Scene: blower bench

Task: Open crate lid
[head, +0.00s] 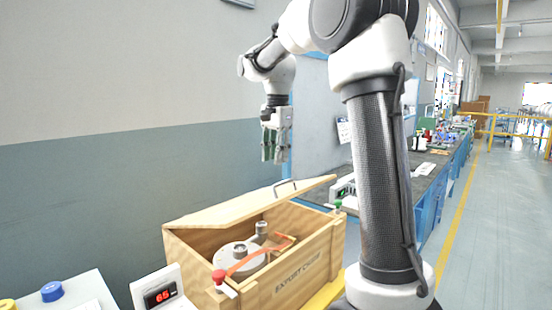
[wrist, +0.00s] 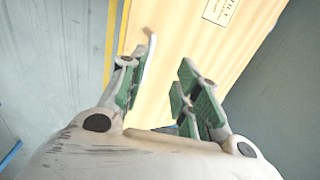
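The wooden export crate (head: 300,272) stands in front of me. Its lid (head: 232,212) is partly raised and tilted, with a gap showing the inside. A metal handle (head: 285,185) sits on the lid near its far right part. My gripper (head: 274,158) hangs fingers-down above the lid, apart from the handle in the head view. In the wrist view, my gripper (wrist: 160,95) has its green-padded fingers spread with nothing between them. The lid (wrist: 195,50) lies beyond them, and a pale bar, perhaps the handle, shows beside the left finger.
A grey blower part (head: 240,256) with an orange strap lies in the crate. A bench (head: 425,180) runs behind at right.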

